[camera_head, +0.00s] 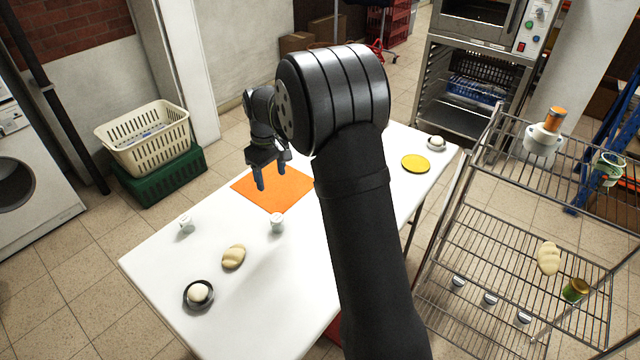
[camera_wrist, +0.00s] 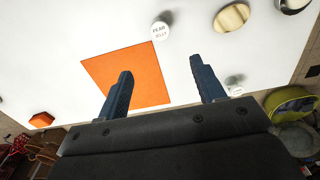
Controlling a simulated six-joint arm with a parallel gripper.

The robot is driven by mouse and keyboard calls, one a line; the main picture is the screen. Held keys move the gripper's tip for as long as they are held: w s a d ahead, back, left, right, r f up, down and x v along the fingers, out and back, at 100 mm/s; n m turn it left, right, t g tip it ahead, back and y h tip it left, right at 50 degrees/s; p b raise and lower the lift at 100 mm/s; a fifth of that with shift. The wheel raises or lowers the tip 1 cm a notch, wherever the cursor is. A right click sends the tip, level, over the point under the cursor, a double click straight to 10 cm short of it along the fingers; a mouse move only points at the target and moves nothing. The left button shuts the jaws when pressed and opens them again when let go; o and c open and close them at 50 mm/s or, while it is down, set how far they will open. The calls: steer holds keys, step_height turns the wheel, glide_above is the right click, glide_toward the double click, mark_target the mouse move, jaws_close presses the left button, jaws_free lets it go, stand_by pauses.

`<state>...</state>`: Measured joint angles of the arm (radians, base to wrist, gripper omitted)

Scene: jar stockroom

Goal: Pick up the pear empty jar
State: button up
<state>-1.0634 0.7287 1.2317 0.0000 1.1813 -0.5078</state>
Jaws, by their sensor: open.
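A small white jar (camera_head: 277,221) stands upright on the white table, just off the near corner of the orange mat. In the wrist view its round lid (camera_wrist: 160,31) reads PEAR, with a second line too small to read. The jar lies beyond the fingertips there, in line with the gap. A second small white jar (camera_head: 186,223) stands near the table's left edge; its label is unreadable.
The orange mat (camera_head: 270,192) lies flat on the table. A tan, potato-like lump (camera_head: 233,257) and a dark dish (camera_head: 189,301) holding a pale round thing lie nearer the front. A yellow disc (camera_head: 415,163) is at the far end. A wire rack (camera_head: 475,240) stands right.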

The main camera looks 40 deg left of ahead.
mark_target(276, 217)
steer(key=shift+f, duration=0.1)
step_height(276, 217, down, 14)
steer(key=m+y, duration=0.1)
steer(key=m, duration=0.2)
steer(key=shift+s+a+m+t+y, duration=0.1)
steer(key=shift+a+m+t+y, duration=0.05)
steer(key=shift+m+t+y, duration=0.2)
steer(key=shift+w+a+f, duration=0.1)
steer(key=shift+f, duration=1.25)
steer(key=shift+w+f, duration=0.1)
steer(key=shift+f, duration=1.25)
steer(key=c, duration=1.1)
